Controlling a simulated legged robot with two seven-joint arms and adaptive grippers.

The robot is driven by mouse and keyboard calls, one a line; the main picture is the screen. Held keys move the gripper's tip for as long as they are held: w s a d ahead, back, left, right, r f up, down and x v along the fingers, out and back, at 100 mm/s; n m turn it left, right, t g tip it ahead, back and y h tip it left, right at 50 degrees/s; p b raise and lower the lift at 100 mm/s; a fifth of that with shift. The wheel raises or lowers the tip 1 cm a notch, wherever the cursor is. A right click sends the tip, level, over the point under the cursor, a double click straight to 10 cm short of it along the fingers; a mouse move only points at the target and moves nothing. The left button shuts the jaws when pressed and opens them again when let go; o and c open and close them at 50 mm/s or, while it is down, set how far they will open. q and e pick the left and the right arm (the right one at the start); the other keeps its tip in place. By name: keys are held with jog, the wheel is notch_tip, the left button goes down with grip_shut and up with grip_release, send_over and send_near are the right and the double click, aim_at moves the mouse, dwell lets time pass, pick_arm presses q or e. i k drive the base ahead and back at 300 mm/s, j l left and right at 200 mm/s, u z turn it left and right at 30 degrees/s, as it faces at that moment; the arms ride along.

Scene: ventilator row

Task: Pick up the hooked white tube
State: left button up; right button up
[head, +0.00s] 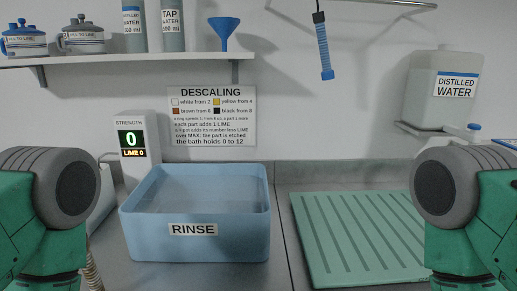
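I cannot make out a hooked white tube in the head view. A blue ribbed tube-like object (325,52) with a dark top hangs against the back wall, right of centre. My green and grey arm links fill the lower left and lower right corners and hide what lies behind them. Neither of my grippers shows in the view.
A blue RINSE basin (195,246) holds clear liquid at centre left. A green ribbed mat (350,235) lies to its right. A strength display (137,150) stands behind the basin. A shelf (150,57) carries pots, cylinders and a blue funnel (224,34). A DISTILLED WATER container (445,100) stands right.

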aim_at(92, 274)
jog(key=u, duration=1.2)
jog(key=k+j, duration=0.1)
jog(key=k, duration=0.15)
jog(key=j+z, duration=0.4)
jog(key=j, duration=0.65)
